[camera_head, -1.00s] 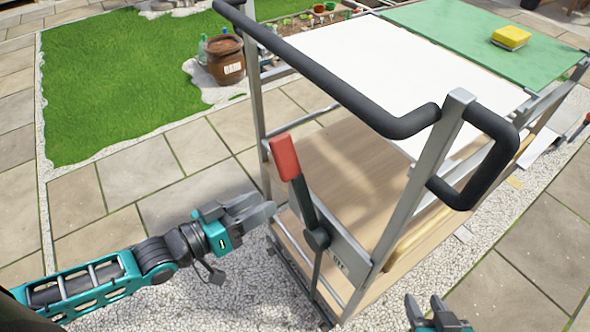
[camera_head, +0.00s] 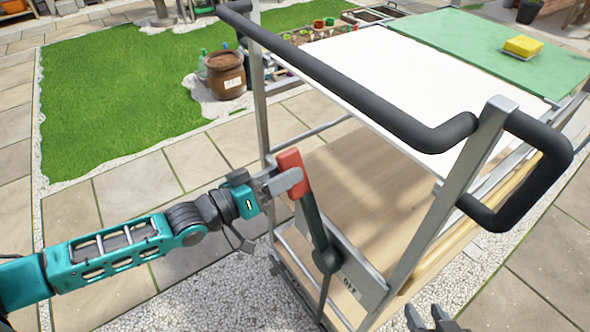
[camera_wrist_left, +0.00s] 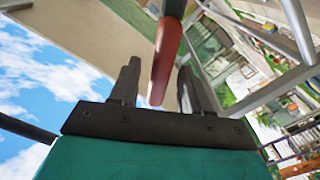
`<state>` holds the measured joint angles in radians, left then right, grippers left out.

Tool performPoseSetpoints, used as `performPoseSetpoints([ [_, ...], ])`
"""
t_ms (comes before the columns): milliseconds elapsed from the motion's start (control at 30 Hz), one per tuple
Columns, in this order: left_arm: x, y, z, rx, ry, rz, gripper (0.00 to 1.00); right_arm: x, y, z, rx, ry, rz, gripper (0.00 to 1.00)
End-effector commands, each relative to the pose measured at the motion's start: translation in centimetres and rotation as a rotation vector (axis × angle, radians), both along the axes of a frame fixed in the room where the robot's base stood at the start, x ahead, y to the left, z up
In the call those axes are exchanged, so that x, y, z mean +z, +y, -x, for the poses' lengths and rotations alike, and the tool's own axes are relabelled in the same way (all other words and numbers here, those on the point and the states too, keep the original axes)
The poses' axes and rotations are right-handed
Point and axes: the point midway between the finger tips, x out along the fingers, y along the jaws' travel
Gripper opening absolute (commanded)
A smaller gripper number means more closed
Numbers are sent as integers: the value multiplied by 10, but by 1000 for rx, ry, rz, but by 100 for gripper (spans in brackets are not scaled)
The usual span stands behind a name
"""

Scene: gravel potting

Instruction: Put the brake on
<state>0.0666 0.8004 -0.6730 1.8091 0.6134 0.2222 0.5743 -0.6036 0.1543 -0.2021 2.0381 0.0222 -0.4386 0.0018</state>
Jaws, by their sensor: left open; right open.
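The brake lever (camera_head: 313,222) is a dark bar with a red grip (camera_head: 291,170), pivoted on the near end of the cart (camera_head: 375,280). It stands upright, its top tilted a little to the left. My left gripper (camera_head: 282,183) is at the red grip. In the left wrist view the red grip (camera_wrist_left: 165,62) stands between the two open fingers (camera_wrist_left: 160,85), with a gap seen on each side. My right gripper (camera_head: 430,320) is open and empty at the bottom edge, partly cut off, below the cart's right corner post.
The cart's black push handle (camera_head: 350,85) passes above the lever. A white board (camera_head: 400,75) and a green mat (camera_head: 485,45) with a yellow sponge (camera_head: 522,46) lie beyond. A brown pot (camera_head: 226,75) stands on the left. Paving and gravel are clear around my left arm.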

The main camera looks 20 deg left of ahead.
Motion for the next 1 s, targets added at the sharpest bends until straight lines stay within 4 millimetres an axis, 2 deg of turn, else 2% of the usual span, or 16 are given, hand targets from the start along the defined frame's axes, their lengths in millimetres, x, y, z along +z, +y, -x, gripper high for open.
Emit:
performPoseSetpoints([
  [200,0,-16,-20,0,-1,-1,47,-2,3,-2,4,1,-3,43],
  [600,0,-19,-24,-1,0,-1,46,-1,4,-4,-2,-2,-11,43],
  [1000,0,-19,-24,-1,0,-1,8,-2,2,-1,-6,3,-10,43],
])
